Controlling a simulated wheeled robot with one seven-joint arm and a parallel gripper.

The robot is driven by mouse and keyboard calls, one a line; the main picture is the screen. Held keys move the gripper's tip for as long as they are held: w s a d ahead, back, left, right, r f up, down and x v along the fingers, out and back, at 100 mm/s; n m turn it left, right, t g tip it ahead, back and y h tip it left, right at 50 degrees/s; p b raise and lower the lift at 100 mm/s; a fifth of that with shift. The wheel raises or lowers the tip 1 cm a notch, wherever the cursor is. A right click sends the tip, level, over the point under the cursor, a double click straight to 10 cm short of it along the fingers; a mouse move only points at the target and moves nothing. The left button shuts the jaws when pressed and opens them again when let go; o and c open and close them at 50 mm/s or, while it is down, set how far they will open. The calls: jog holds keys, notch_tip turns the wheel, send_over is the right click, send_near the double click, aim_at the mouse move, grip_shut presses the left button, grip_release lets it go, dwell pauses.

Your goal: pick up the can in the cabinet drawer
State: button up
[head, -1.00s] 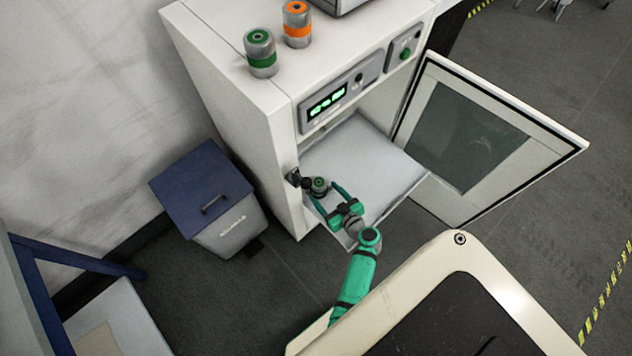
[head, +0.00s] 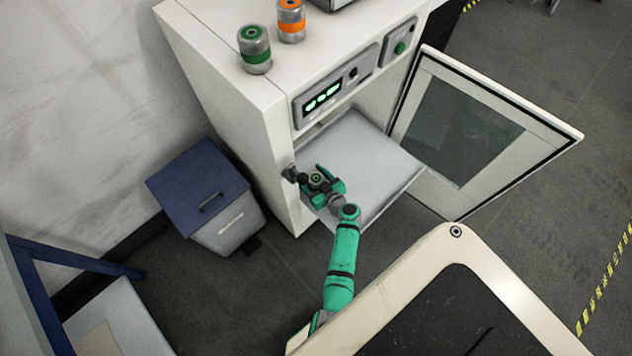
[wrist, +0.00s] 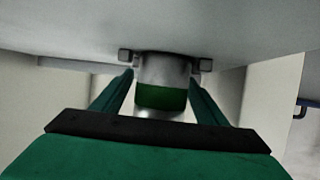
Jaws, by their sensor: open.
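The can (head: 316,179), grey with a green band, stands on the white pulled-out drawer (head: 372,150) of the cabinet, near its left front corner. My green gripper (head: 318,180) is at the can, with its fingers spread on both sides of it. In the wrist view the can (wrist: 162,84) sits between the two fingers (wrist: 160,88), with a narrow gap visible on each side. The gripper is open. The lower part of the can is partly hidden by the gripper.
The cabinet door (head: 480,130) stands open at the right. A green-banded can (head: 254,50) and an orange-banded can (head: 291,20) stand on the cabinet top (head: 215,40). A blue-lidded bin (head: 205,195) stands on the floor left of the cabinet.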

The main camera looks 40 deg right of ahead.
jog(key=c, duration=1.3)
jog(key=shift+r, duration=0.15)
